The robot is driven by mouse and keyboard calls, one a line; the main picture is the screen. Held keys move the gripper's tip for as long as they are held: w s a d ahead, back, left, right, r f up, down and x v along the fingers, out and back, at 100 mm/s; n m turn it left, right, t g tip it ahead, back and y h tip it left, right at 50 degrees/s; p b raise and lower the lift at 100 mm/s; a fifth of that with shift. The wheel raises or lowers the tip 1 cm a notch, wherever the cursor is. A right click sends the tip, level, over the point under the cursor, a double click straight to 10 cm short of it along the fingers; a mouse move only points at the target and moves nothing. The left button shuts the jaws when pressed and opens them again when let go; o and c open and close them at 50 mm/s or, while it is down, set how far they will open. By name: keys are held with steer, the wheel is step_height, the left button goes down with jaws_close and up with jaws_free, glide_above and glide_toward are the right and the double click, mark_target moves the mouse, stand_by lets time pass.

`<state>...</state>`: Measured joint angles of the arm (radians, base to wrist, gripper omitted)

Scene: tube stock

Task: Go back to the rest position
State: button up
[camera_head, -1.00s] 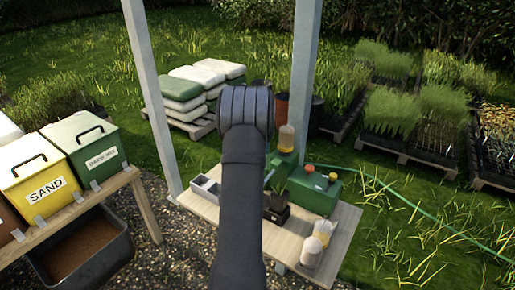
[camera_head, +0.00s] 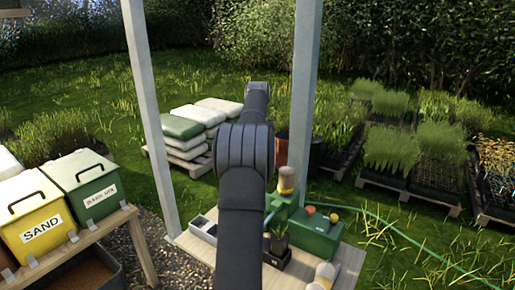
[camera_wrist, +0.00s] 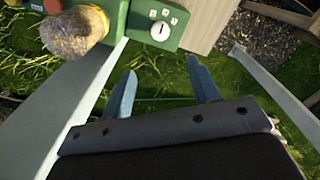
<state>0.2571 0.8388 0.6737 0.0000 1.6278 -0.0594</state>
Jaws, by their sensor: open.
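My gripper (camera_wrist: 165,92) is open and empty in the wrist view. Its two blue-grey fingers stand apart over grass, with nothing between them. In the head view my raised arm fills the middle and the fingers cannot be seen. A wooden table (camera_head: 346,270) stands below and behind the arm. A green machine (camera_head: 315,238) with an orange and a yellow knob sits on it; it also shows in the wrist view (camera_wrist: 145,32) with a dial.
Two grey-white posts (camera_head: 150,110) (camera_head: 304,100) rise on either side of the arm. In the wrist view, posts (camera_wrist: 92,95) (camera_wrist: 270,88) flank the gripper. Yellow sand (camera_head: 38,218) and green bark mix (camera_head: 88,182) bins stand left. Stacked sacks (camera_head: 185,132) and plant pallets (camera_head: 410,182) lie beyond.

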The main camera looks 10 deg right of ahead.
steer(key=shift+r, duration=0.95)
steer(key=shift+f, duration=0.1)
step_height(320, 180, down, 17)
steer(key=shift+f, duration=0.15)
step_height(320, 180, up, 18)
step_height(320, 180, down, 18)
steer(key=shift+f, duration=0.15)
steer(key=m, duration=0.8)
steer(key=shift+m, duration=0.4)
steer(key=shift+r, duration=3.35)
